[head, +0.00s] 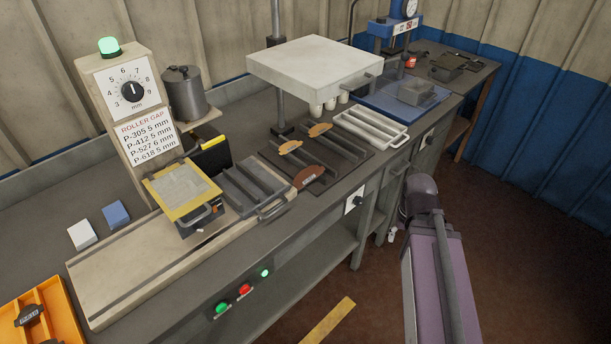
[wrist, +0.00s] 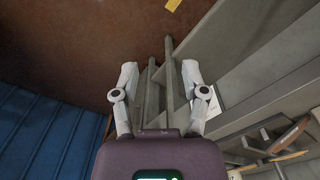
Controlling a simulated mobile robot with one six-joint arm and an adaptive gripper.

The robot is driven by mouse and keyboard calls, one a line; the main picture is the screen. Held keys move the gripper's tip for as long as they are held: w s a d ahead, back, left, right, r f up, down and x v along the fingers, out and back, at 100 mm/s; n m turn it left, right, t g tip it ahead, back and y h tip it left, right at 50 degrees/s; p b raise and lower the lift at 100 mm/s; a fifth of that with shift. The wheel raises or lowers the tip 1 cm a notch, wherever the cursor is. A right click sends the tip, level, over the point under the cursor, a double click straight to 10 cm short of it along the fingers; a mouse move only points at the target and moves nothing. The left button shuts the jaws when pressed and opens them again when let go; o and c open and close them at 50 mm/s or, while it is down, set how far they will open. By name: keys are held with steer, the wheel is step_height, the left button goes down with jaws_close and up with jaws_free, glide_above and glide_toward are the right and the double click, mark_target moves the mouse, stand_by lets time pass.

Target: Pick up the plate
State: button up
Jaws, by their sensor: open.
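Which piece is the task's plate is not certain from the pictures. A dark flat plate (head: 325,165) with brown-orange brake shoes (head: 308,177) lies on the bench under the press in the head view. A yellow-framed flat piece (head: 181,190) with a handle sits on the roller stand at left. A grey ribbed tray (head: 252,187) with a handle is between them. My gripper (wrist: 159,72) is open and empty in the wrist view, beside the bench front. In the head view it is mostly hidden behind my purple arm, off the bench's right side.
A pale ribbed tray (head: 370,127) with a handle lies right of the dark plate. The white press head (head: 315,65) hangs above. A blue press (head: 393,40) stands at the back. An orange case (head: 40,312) is at lower left. The brown floor (head: 520,250) is open at right.

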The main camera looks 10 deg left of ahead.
steer(key=shift+a, duration=0.25)
steer(key=o, duration=0.6)
steer(key=shift+w+a, duration=0.1)
steer(key=shift+a, duration=0.05)
steer(key=w+a+n+t+h+b, duration=0.2)
steer(key=w+a+n+h, duration=0.1)
steer(key=w+a+n, duration=0.2)
steer(key=w+a+n+t+h+b, duration=0.1)
steer(key=w+a+n, duration=0.4)
steer(key=a, duration=0.5)
steer(key=w+a+r+n+t+h+b, duration=0.1)
steer(key=w+a+n+t+h+b, duration=0.1)
steer(key=w+a+n, duration=0.4)
steer(key=shift+a+r+n+t+h+b, duration=0.15)
steer(key=shift+a+n+h+b, duration=0.2)
steer(key=shift+n+h, duration=0.4)
steer(key=shift+a+f+n+t+h+b, duration=0.15)
steer(key=shift+a+n+h, duration=0.25)
steer(key=shift+n+h, duration=0.35)
steer(key=a+r+n+t, duration=0.1)
steer(key=a+n, duration=0.1)
steer(key=a, duration=0.1)
steer(key=a+r+n+t+b, duration=0.1)
steer(key=a+n, duration=0.1)
steer(key=a, duration=0.2)
steer(key=w+a+r+n+t+h, duration=0.1)
steer(key=a, duration=0.3)
steer(key=shift+r+n+t, duration=0.1)
steer(key=shift+n+t, duration=0.2)
steer(key=shift+n, duration=0.1)
